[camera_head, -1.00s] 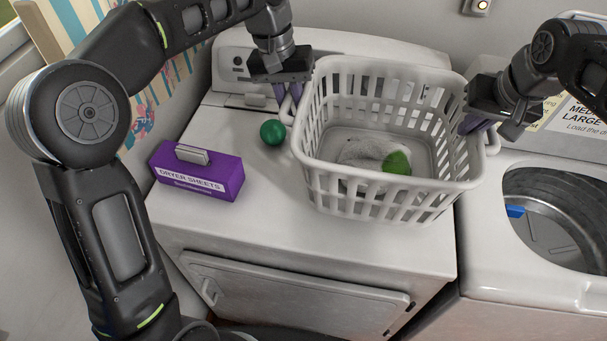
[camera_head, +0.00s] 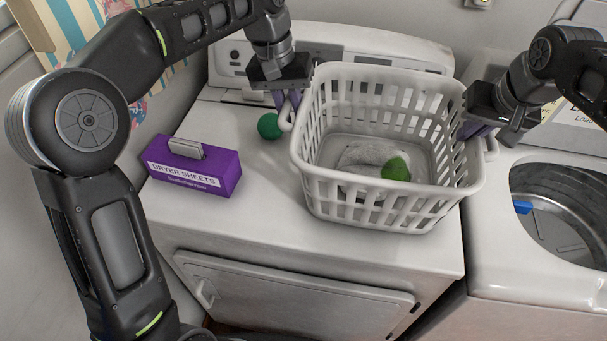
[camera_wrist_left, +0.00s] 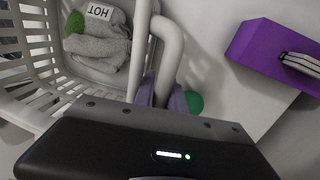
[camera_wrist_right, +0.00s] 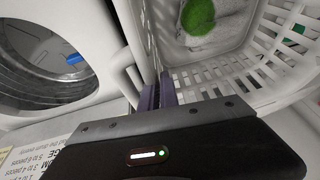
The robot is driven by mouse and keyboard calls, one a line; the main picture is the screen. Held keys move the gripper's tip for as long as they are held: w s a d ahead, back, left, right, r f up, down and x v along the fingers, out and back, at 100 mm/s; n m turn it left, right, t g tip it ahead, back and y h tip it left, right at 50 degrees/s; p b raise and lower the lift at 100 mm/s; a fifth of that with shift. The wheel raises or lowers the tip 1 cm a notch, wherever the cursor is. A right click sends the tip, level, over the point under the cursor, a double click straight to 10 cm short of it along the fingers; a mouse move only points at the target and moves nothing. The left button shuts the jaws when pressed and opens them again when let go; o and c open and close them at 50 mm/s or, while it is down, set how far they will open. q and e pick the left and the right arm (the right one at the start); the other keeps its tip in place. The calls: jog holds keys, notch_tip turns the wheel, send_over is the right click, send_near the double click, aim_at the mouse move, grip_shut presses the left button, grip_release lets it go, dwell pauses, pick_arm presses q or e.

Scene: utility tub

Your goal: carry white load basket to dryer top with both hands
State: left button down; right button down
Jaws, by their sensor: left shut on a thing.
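The white load basket (camera_head: 385,205) is over the dryer top (camera_head: 270,215), upright. It holds grey cloth (camera_head: 365,160) and a green fuzzy ball (camera_head: 396,169). I cannot tell whether its base touches the dryer. My left gripper (camera_head: 284,100) is shut on the basket's left handle; the left wrist view shows the handle (camera_wrist_left: 168,50) between the purple fingers. My right gripper (camera_head: 474,130) is at the right handle, with its fingers (camera_wrist_right: 158,95) close together beside the basket's wall in the right wrist view. Its grip on the handle is not clear.
A purple dryer sheets box (camera_head: 190,172) and a dark green ball (camera_head: 269,126) sit on the dryer left of the basket. The open washer (camera_head: 515,280) stands at the right, with a blue item (camera_head: 522,207) in its drum opening. The dryer's front left is clear.

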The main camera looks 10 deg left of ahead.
pick_arm(q)
jog(key=c, duration=1.8)
grip_release()
jog(key=shift+f, duration=0.3)
pick_arm(e)
jog(key=c, duration=2.1)
grip_release()
jog(key=shift+f, duration=0.3)
pick_arm(q)
jog(key=o, duration=0.4)
jog(key=shift+r, duration=0.1)
pick_arm(e)
jog(key=o, duration=0.5)
jog(key=shift+r, duration=0.1)
pick_arm(q)
jog(key=shift+o, duration=0.2)
pick_arm(e)
jog(key=shift+s+r, duration=0.1)
jog(key=shift+v, duration=3.9)
pick_arm(q)
jog(key=a+p, duration=0.1)
jog(key=a, duration=0.5)
pick_arm(e)
jog(key=shift+r, duration=0.5)
pick_arm(q)
jog(key=shift+s, duration=0.1)
